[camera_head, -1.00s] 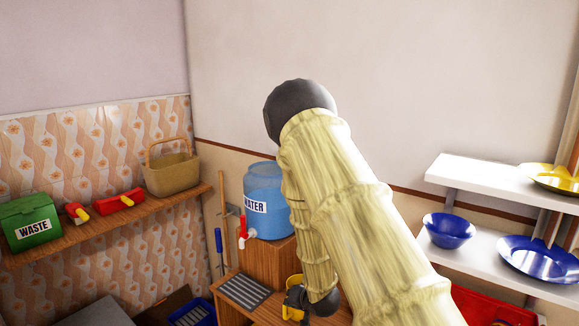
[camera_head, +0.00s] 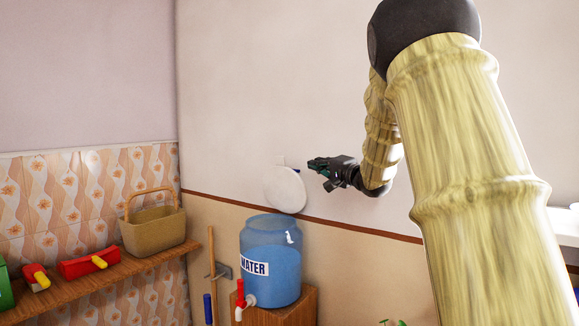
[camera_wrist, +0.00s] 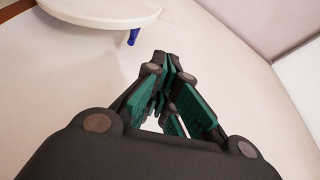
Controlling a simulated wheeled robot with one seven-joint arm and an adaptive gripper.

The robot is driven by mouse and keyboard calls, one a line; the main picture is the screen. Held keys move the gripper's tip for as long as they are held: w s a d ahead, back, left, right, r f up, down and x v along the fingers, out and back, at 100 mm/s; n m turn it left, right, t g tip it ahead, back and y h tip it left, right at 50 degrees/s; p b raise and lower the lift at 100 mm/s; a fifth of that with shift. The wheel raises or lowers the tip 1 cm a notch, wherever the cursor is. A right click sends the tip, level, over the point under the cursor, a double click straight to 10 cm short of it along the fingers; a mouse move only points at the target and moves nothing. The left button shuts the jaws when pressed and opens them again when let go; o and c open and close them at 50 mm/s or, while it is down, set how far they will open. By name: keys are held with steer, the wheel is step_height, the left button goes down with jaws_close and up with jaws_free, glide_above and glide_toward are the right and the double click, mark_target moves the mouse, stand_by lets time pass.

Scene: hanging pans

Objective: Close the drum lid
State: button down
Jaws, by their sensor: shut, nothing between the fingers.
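The blue water drum (camera_head: 270,270) with a "WATER" label stands on a wooden cabinet near the wall corner. A round white lid (camera_head: 284,190) stands raised and tilted above the drum's back right, against the wall side. The drum's top looks uncovered. My gripper (camera_head: 313,165) is to the right of the lid's upper edge, pointing left, with a small gap between them in this view. In the wrist view the lid (camera_wrist: 110,10) shows at the top left, with a small blue part under it. My gripper's green-padded fingers (camera_wrist: 162,75) are shut and empty.
A red tap (camera_head: 240,300) sticks out from the drum's front left. A shelf at left holds a basket (camera_head: 153,230) and a red box (camera_head: 88,264). My arm covers much of the right side. The wall behind the lid is bare.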

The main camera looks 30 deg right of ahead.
steer(key=w+p, duration=0.1)
steer(key=w, duration=0.2)
steer(key=w+a+p, duration=0.1)
steer(key=w, duration=0.3)
steer(key=w+a+r, duration=0.1)
steer(key=w, duration=0.2)
steer(key=shift+w+a+p, duration=0.2)
steer(key=shift+w+p, duration=0.05)
steer(key=shift+p, duration=0.15)
steer(key=shift+w+d, duration=0.1)
steer(key=shift+w, duration=0.25)
steer(key=shift+w+d, duration=0.1)
steer(key=shift+f, duration=0.15)
